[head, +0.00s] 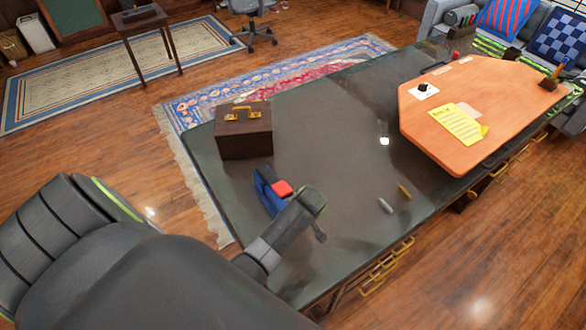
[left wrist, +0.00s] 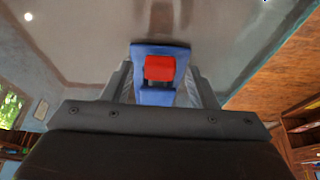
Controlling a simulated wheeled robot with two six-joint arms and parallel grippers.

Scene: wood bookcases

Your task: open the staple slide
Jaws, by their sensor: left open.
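A blue stapler (head: 264,193) with a red part (head: 282,188) sits on the dark tabletop, in front of a brown case. My left gripper (head: 316,226) is at its right and near side and hides part of it. In the left wrist view the stapler (left wrist: 160,50) lies straight ahead, its red part (left wrist: 160,68) facing me. The left gripper (left wrist: 160,78) is open there, one finger on each side of the stapler's near end. I cannot tell whether the fingers touch it. No separate staple slide can be made out. My right gripper is not in view.
The brown case (head: 245,140) with a yellow handle stands behind the stapler. An orange board (head: 430,130) with yellow paper (head: 455,122) covers the table's far right. The middle of the dark table (head: 335,130) is clear.

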